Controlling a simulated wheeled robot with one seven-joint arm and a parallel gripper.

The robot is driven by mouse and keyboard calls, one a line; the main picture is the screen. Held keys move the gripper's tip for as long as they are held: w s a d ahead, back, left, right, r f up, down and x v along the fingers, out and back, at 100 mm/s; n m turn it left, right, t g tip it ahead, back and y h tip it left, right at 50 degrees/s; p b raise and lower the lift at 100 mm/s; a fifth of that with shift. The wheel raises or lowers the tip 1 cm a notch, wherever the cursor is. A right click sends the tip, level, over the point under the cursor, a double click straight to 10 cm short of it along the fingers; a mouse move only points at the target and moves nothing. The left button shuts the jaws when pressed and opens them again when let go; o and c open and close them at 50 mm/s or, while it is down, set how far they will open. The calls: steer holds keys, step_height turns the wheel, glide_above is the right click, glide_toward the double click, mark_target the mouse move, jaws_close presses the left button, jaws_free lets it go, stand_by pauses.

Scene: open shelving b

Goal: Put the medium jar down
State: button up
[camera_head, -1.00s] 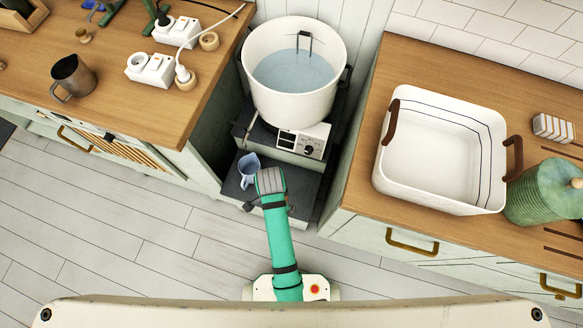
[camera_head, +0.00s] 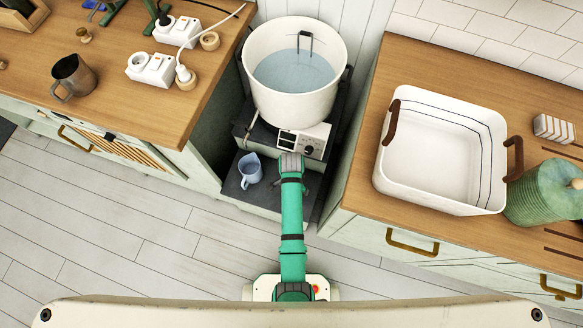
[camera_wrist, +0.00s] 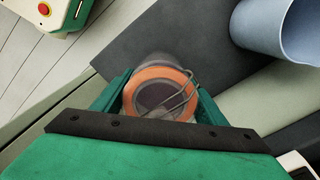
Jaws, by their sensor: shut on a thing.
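The medium jar (camera_wrist: 158,92) shows in the wrist view from above, with an orange ring and a wire clasp on its lid. My gripper (camera_wrist: 161,100) has a green finger on each side of it and is shut on it. In the head view my arm's end (camera_head: 290,165) is over the right part of the dark lower step (camera_head: 232,188), and the jar is hidden beneath it. I cannot tell whether the jar's base touches the dark surface.
A pale blue jug (camera_head: 250,170) stands on the step left of my arm; it is at the upper right of the wrist view (camera_wrist: 280,28). Behind is a large white pot (camera_head: 293,100) of water on a cooker with a control panel (camera_head: 303,140). Wooden counters flank the gap.

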steer(key=shift+f, duration=0.9)
steer(key=shift+w+f, duration=0.1)
steer(key=o, duration=1.9)
steer(key=shift+s, duration=0.2)
steer(key=shift+c, duration=0.2)
steer(key=shift+w+r, duration=0.1)
steer(key=shift+r, duration=0.1)
step_height(320, 180, up, 12)
steer(key=shift+f, duration=0.1)
